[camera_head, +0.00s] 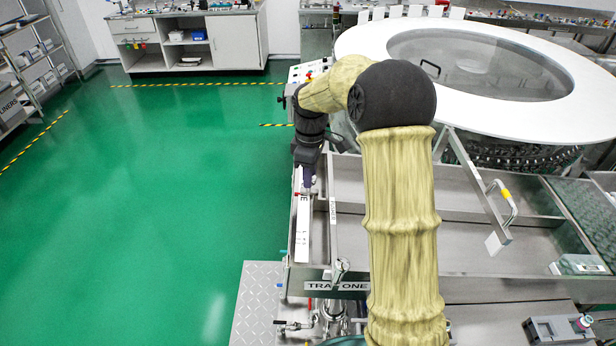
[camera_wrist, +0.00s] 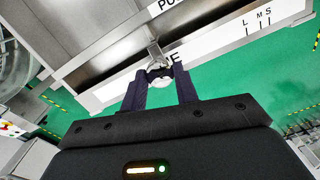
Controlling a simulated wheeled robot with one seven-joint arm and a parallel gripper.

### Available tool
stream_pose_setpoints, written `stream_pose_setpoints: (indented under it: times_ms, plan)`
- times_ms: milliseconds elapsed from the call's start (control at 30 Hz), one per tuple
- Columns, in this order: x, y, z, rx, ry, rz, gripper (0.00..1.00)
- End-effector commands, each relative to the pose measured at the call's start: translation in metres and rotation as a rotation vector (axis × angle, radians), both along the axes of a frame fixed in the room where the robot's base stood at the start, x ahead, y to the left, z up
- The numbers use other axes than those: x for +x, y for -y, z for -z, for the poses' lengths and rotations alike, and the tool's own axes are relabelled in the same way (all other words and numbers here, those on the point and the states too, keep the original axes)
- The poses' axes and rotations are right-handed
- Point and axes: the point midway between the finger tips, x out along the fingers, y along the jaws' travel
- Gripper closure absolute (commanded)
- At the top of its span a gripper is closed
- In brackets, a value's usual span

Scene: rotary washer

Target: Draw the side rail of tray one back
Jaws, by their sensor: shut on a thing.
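The side rail of tray one (camera_head: 302,240) runs along the tray's left edge, with a white scale strip on it. In the wrist view the strip (camera_wrist: 270,22) shows the letters L, M and S. My gripper (camera_head: 309,188) is at the rail's far part, pointing down. In the wrist view my gripper (camera_wrist: 160,78) has its dark fingers on both sides of a small metal knob (camera_wrist: 159,70) at the rail, and is shut on it. Tray one (camera_head: 345,274) is a steel trough with its name plate at the front. My arm hides part of the tray.
A large round washer with a white ring top (camera_head: 350,40) stands behind the tray. The green floor (camera_head: 150,200) on the left is clear.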

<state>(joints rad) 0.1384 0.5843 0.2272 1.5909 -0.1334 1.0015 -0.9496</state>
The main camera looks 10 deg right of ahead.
Motion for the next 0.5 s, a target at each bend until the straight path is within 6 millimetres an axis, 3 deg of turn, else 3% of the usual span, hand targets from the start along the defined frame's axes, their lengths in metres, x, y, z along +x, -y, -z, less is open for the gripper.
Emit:
stream_pose_setpoints:
  times_ms: [300,333,433,500]
  plan:
    - [0.0004,-0.0026,0.0018,0.003,-0.004,-0.002,1.0]
    - [0.0004,-0.0026,0.0018,0.003,-0.004,-0.002,0.66]
    - [0.0002,-0.0024,0.0018,0.003,-0.004,-0.002,0.48]
    - [0.0002,-0.0021,0.0018,0.002,-0.004,-0.002,0.48]
